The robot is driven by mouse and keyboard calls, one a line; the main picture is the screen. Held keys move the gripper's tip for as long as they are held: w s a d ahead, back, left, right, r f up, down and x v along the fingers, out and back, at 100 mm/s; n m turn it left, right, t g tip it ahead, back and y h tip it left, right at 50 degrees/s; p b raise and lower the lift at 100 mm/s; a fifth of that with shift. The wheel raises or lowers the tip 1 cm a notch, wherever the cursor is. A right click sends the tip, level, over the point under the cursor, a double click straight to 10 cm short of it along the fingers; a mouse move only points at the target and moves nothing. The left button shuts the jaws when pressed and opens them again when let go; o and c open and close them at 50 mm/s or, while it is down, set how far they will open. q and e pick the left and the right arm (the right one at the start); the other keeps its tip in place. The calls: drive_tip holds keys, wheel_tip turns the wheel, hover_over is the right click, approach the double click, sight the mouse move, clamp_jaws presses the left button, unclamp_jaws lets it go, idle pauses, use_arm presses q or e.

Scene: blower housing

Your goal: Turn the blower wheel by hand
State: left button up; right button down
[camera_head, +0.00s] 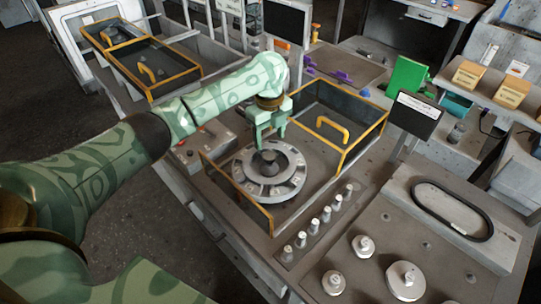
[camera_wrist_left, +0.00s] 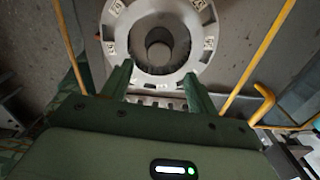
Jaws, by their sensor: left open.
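The blower wheel (camera_head: 270,181) is a round grey disc with square markings on its rim and a dark hub (camera_head: 268,161) in the middle. It lies flat on the bench inside a yellow-edged guard frame. In the left wrist view the wheel's rim (camera_wrist_left: 119,45) and its dark hub (camera_wrist_left: 158,47) show at the top. My left gripper (camera_head: 268,138) is open above the hub, pointing down. In the wrist view its two fingers (camera_wrist_left: 158,82) are spread over the near part of the wheel, with nothing between them. My right gripper is in neither view.
Yellow-edged dark guard panels (camera_head: 345,122) with a yellow handle stand behind and right of the wheel. A row of small metal pegs (camera_head: 314,226) stands in front. A labelled sign (camera_head: 417,113) and a black belt loop (camera_head: 452,209) are at the right.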

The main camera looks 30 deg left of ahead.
sight(269, 155)
use_arm(q)
wheel_tip(269, 155, down, 5)
drive_tip(key=shift+s+f+b, duration=0.1)
drive_tip(key=shift+f+b, duration=0.05)
drive_tip(key=shift+b, duration=0.7)
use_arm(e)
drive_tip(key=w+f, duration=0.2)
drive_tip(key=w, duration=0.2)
use_arm(q)
drive_tip(key=shift+s+f, duration=0.1)
drive_tip(key=shift+f, duration=0.4)
drive_tip(key=shift+w+f, duration=0.1)
drive_tip(key=shift+w, duration=0.1)
drive_tip(key=shift+s, duration=0.1)
drive_tip(key=c, duration=1.3)
drive_tip(key=shift+r+p, duration=0.25)
drive_tip(key=shift+p, duration=0.05)
drive_tip(key=n+p, duration=0.2)
drive_tip(key=p, duration=0.4)
drive_tip(key=shift+r+n, duration=0.2)
drive_tip(key=shift+n, duration=0.2)
drive_tip(key=shift+f+n, duration=0.15)
drive_tip(key=shift+n, duration=0.15)
drive_tip(key=shift+f, duration=0.25)
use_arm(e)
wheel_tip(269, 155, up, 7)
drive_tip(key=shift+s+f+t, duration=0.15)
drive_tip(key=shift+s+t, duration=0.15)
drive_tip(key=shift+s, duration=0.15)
